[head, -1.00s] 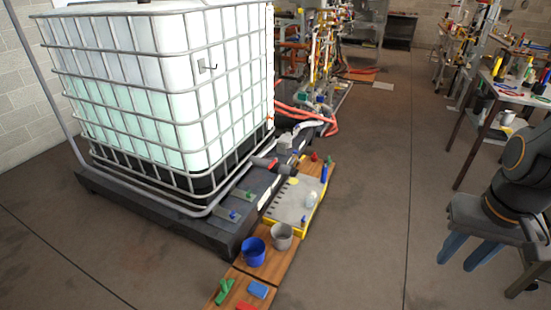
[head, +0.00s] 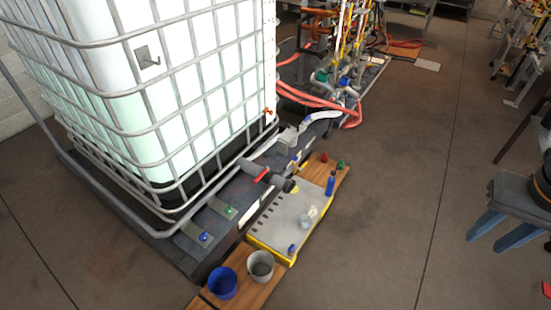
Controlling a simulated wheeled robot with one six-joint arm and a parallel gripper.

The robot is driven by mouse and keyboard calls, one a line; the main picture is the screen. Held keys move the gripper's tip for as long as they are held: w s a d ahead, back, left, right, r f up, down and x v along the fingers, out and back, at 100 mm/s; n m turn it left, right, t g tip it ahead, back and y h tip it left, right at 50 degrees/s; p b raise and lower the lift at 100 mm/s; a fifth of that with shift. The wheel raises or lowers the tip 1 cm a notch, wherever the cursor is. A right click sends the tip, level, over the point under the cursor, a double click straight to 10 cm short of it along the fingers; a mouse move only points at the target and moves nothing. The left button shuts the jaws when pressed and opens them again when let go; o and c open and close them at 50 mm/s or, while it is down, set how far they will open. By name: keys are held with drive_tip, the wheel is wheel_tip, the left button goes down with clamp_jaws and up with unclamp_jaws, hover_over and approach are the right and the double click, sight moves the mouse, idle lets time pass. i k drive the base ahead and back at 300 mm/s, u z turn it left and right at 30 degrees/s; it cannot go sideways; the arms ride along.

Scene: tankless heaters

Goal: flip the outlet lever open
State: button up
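The outlet lever (head: 261,174) is a small red handle on the grey outlet valve (head: 276,180) at the foot of the caged white tank (head: 190,90). The valve juts out to the right and ends in a dark round cap (head: 289,186). The lever looks set across the pipe, but it is too small to tell its exact angle. My gripper (head: 488,240) is at the right edge, far from the lever, with its two blue fingers apart and nothing between them. Part of my arm is cut off by the frame.
A grey-topped yellow platform (head: 292,215) with small bottles lies below the valve. A blue bucket (head: 223,284) and a grey bucket (head: 261,266) stand in front on wooden boards. Red hoses (head: 320,107) run behind. The floor (head: 400,190) between my gripper and the platform is clear.

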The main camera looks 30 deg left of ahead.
sight(267, 169)
drive_tip(key=i, duration=1.6)
drive_tip(key=u, duration=2.4)
